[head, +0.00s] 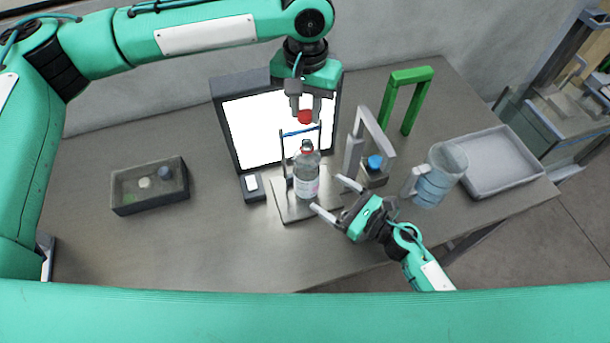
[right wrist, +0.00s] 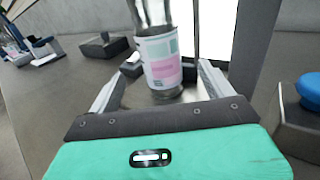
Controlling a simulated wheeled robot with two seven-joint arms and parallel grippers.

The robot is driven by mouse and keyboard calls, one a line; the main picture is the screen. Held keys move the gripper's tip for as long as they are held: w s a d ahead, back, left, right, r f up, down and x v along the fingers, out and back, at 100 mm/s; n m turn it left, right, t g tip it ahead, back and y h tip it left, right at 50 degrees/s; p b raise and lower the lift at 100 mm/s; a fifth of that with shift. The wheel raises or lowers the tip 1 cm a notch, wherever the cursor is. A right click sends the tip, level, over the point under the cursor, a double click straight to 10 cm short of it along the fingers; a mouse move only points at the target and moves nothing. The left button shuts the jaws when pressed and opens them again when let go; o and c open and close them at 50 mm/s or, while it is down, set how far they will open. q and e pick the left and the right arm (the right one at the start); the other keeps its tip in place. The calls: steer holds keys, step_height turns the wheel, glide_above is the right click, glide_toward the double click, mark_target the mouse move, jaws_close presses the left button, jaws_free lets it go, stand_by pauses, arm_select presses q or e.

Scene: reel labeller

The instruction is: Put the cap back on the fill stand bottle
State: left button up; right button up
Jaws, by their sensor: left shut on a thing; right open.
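A clear bottle (head: 307,182) with a pale label stands upright on the metal plate of the fill stand (head: 290,210). Its neck shows a reddish ring at the top. My left gripper (head: 305,108) points down above the bottle and is shut on a red cap (head: 305,117). The cap is apart from the bottle's mouth, a little above it. My right gripper (head: 334,198) is open low at the bottle's right, fingers pointing at it. In the right wrist view the bottle (right wrist: 160,62) shows between the finger directions, its top cut off.
A bright white panel (head: 250,130) stands behind the bottle. At the right are a grey arm-shaped stand with a blue knob (head: 375,162), a green frame (head: 411,75), a clear jug (head: 436,180) and a grey tray (head: 482,188). A dark bin (head: 128,203) holds small parts at the left.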

mark_target(302, 175)
arm_select(q)
steer(key=shift+s+d, duration=0.1)
steer(key=shift+d, duration=0.1)
arm_select(e)
steer(key=x, duration=1)
steer(key=shift+c, duration=0.2)
steer(key=c, duration=1.4)
arm_select(q)
steer(key=shift+f, duration=2.45)
